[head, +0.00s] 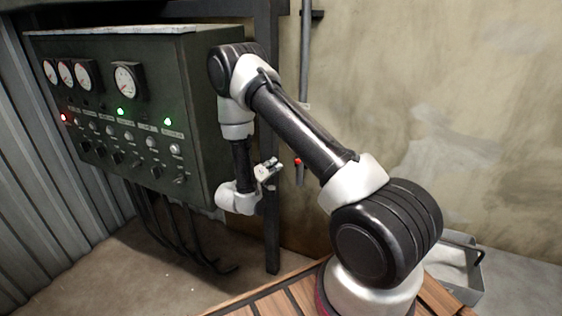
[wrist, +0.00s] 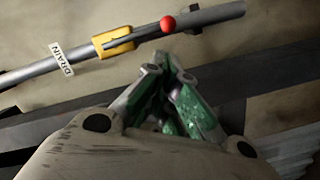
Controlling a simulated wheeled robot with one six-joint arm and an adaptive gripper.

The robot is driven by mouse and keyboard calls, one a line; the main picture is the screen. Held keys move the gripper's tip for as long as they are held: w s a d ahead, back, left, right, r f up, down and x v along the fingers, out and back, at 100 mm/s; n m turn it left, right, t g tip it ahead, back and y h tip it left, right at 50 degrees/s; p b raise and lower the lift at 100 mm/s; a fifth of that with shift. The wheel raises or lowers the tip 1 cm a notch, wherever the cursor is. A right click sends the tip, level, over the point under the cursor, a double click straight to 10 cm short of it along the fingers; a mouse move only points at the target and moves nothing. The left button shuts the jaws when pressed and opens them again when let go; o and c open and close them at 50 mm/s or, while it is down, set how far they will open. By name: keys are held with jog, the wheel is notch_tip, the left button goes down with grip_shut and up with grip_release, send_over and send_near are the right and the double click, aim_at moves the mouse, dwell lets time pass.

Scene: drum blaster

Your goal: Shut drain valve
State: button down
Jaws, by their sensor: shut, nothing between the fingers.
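The drain valve (wrist: 115,42) has a yellow body on a grey pipe (wrist: 215,14), with a white DRAIN label (wrist: 60,59) beside it. Its dark lever (wrist: 145,36) lies roughly along the pipe and ends in a red ball (wrist: 168,24). In the head view the red ball (head: 298,161) shows small on the pipe (head: 304,60) by the wall. My gripper (wrist: 163,62) is shut and empty, its green-padded fingers together. Its tips appear below the red ball in the wrist view, apparently apart from it. In the head view my gripper (head: 270,168) is left of the ball.
A dark control panel (head: 194,120) with gauges, lights and knobs stands left of my arm. A dark post (head: 271,225) rises close behind my gripper. A grey metal bin (head: 470,285) sits at lower right, beside wooden slats (head: 280,296). The wall right of the pipe is bare.

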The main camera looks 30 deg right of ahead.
jog(key=x, duration=0.9)
jog(key=shift+w+d, duration=0.1)
